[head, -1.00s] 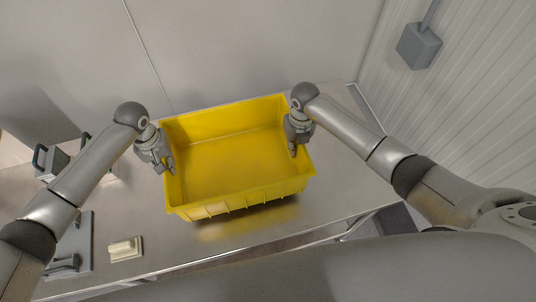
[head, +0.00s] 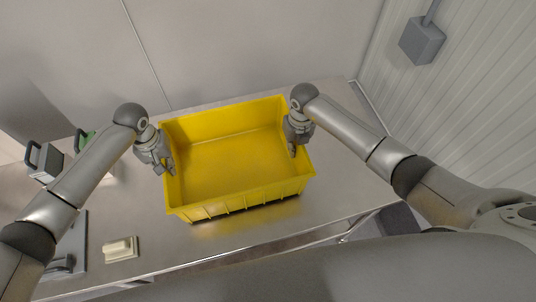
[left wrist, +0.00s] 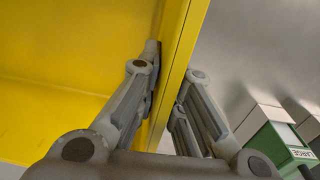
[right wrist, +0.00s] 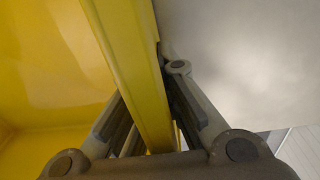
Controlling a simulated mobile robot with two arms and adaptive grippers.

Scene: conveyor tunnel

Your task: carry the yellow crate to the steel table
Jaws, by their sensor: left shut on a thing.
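The yellow crate (head: 240,201) is empty and roughly level in the head view, over the steel table (head: 335,190). A reflection shows below its near wall; it appears held a little above the top, though the gap is hard to judge. My left gripper (head: 168,167) is shut on the crate's left wall, with a finger on each side of the wall (left wrist: 172,60) in the left wrist view. My right gripper (head: 293,148) is at the right wall, its fingers on both sides of that wall (right wrist: 135,60) in the right wrist view. The crate's underside is hidden.
On the table's left are a grey handled case (head: 45,162), a green item (head: 84,138) partly behind my left arm, and a pale block (head: 120,249). A grey box (head: 421,40) hangs on the ribbed right wall. The table right of the crate is clear.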

